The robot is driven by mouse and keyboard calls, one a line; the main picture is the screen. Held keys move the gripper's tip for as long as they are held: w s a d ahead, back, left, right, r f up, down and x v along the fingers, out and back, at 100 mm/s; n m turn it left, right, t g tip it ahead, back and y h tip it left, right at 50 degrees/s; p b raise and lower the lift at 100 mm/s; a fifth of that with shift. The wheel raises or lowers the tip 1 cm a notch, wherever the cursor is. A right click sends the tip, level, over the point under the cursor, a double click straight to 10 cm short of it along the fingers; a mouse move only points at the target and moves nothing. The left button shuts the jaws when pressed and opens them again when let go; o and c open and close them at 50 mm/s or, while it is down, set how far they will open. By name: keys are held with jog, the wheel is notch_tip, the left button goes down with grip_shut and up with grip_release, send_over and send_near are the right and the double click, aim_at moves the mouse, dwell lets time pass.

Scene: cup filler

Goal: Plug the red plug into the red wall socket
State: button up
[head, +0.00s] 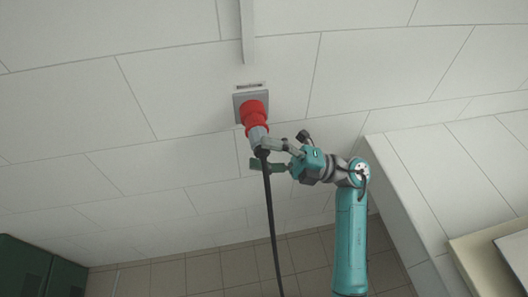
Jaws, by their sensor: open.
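The red plug (258,136) has a grey body and a black cable (271,220) that hangs down from it. The red wall socket (254,109) sits on a grey plate on the white tiled wall. The plug's front end is at the socket and the two look joined; how deep the plug sits cannot be told. My gripper (264,154) is open, with its fingers apart around the rear of the plug and the cable end. The upper finger is close to the grey body; the lower finger is apart from it, left of the cable.
A grey vertical conduit (247,32) runs down the wall above the socket. A white block-built ledge (410,190) stands to the right of my arm. Dark green cabinets (38,268) stand at the lower left. The wall left of the socket is clear.

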jog(key=v, duration=1.1)
jog(key=shift+d+f, duration=0.2)
jog(key=shift+d, duration=0.15)
jog(key=shift+s, duration=0.1)
